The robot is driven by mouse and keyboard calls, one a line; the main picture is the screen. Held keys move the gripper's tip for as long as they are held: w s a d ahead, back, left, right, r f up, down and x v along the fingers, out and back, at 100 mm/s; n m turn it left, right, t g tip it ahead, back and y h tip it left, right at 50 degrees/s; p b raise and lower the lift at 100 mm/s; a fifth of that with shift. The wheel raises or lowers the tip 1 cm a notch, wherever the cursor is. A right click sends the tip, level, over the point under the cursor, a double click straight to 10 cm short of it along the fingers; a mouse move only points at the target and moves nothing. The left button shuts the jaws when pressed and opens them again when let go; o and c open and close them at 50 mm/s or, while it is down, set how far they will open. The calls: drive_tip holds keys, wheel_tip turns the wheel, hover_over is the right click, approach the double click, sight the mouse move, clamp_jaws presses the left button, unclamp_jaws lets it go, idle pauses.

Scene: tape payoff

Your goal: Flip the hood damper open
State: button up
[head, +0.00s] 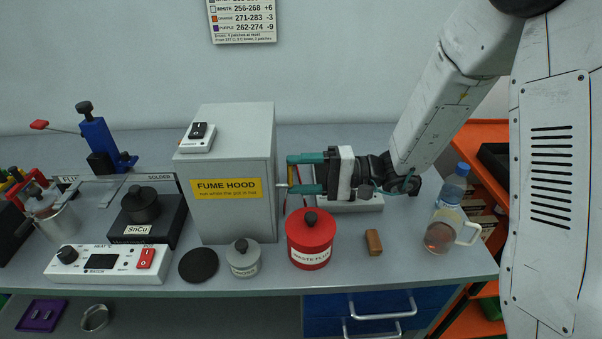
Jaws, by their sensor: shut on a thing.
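The fume hood (225,218) is a grey box with a yellow "FUME HOOD" label, standing on the bench left of my gripper. My gripper (292,173) reaches in from the right, level, with its teal fingertips beside the hood's right side. The fingers are shut on a small part at that side, which looks like the damper handle; a thin pale rod (281,185) shows by the lower finger. The fingers hide most of it, and I cannot tell the damper's angle. A small box with a black switch (198,131) sits on top of the hood.
A red waste flux pot (310,242) stands just below my gripper. A grey lidded pot (243,260), a black disc (198,265), a brown block (374,242) and a clear jug (440,230) are nearby. The heater panel (105,265) is at left.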

idle(0.4)
drive_tip(key=o, duration=1)
drive_tip(key=shift+c, duration=0.2)
drive_tip(key=shift+d, duration=0.1)
drive_tip(key=d, duration=0.7)
drive_tip(key=shift+s+d, duration=0.15)
drive_tip(key=shift+d, duration=0.15)
